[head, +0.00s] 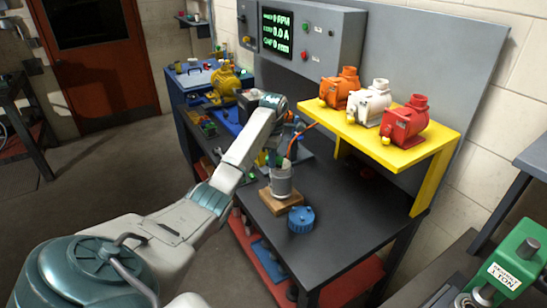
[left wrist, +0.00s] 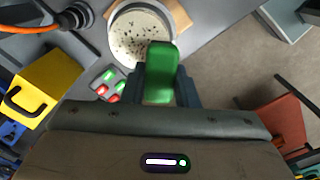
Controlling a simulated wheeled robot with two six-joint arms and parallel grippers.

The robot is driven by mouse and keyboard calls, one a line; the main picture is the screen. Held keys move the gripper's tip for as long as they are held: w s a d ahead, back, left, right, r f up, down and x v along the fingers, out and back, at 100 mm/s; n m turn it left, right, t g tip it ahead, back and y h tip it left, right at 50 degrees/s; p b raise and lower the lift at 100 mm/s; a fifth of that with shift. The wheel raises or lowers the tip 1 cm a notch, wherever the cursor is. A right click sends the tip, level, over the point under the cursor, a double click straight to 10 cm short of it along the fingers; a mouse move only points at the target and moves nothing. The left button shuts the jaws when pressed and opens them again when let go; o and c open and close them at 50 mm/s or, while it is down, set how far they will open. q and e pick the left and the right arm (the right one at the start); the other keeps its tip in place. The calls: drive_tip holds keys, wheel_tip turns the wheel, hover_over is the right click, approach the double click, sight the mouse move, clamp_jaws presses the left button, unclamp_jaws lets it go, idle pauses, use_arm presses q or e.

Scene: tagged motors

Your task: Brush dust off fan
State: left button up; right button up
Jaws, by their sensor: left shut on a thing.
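A grey cylindrical motor (head: 281,181) stands upright on a wooden block on the dark bench. Its round, cream fan end (left wrist: 138,32) shows dark specks of dust in the left wrist view. My left gripper (head: 290,146) is over the motor, shut on a green brush (left wrist: 161,72), of which the green handle shows best. The brush overlaps the near rim of the fan end in the left wrist view; its bristles are hidden, and I cannot tell whether they touch. A blue round cover (head: 301,219) lies on the bench beside the block. My right gripper is not in view.
A yellow shelf (head: 402,150) with orange, white and red motors stands at the bench's right. A control box (head: 320,45) is behind. A yellow motor (head: 229,84) is at the far left. Bench front right is clear.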

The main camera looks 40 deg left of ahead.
use_arm(q)
drive_tip(key=shift+f, duration=0.35)
